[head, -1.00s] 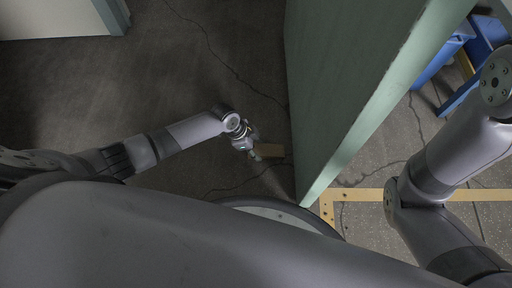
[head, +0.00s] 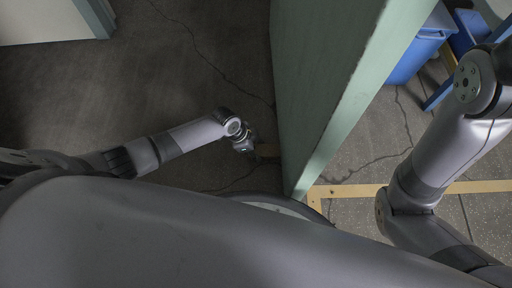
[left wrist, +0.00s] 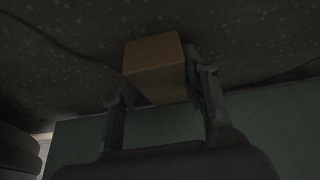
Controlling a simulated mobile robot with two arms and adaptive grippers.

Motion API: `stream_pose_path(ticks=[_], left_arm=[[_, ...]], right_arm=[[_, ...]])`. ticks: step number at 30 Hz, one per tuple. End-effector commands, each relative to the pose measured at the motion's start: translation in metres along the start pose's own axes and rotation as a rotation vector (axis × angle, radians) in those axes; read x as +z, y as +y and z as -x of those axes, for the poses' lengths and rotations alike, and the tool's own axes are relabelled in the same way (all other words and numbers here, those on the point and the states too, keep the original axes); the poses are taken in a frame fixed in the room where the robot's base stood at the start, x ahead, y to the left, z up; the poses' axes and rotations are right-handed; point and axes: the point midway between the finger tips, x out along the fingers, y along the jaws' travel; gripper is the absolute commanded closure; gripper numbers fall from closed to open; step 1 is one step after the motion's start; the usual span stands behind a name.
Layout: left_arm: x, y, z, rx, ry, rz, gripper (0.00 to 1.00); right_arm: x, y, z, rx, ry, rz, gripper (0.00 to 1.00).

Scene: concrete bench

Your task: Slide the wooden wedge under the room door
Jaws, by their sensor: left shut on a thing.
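The wooden wedge (head: 267,151) is a small tan block low by the floor, in front of the left face of the green room door (head: 318,80). My left gripper (head: 252,147) is shut on it. In the left wrist view the wedge (left wrist: 157,66) sits between the two fingers (left wrist: 162,100), and the door (left wrist: 280,115) fills the lower part of that view. In the head view the wedge's far end reaches close to the door; I cannot tell whether it touches or is under it. My right arm (head: 450,140) shows at the right, but its gripper is out of view.
Blue bins (head: 425,48) stand beyond the door at the upper right. Yellow tape (head: 345,191) marks the floor right of the door's edge. A pale wall or panel (head: 45,20) is at the upper left. The cracked dark floor (head: 190,75) left of the door is clear.

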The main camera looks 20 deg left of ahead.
Motion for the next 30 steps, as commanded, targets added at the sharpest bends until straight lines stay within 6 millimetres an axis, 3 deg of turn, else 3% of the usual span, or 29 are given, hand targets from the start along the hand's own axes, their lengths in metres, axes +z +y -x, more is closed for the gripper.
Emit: stream_pose_path(ticks=[12,23,30], left_arm=[[-0.003,0.001,-0.001,0.001,0.007,-0.001,0.36],[-0.003,0.001,0.004,0.001,0.006,-0.001,0.36],[-0.002,0.001,0.035,-0.001,0.006,-0.002,0.36]], right_arm=[[-0.001,-0.001,-0.002,-0.003,0.003,0.001,0.65],[-0.003,-0.001,-0.003,-0.008,0.010,0.002,0.65],[-0.002,-0.001,-0.002,-0.005,0.007,0.001,0.65]])
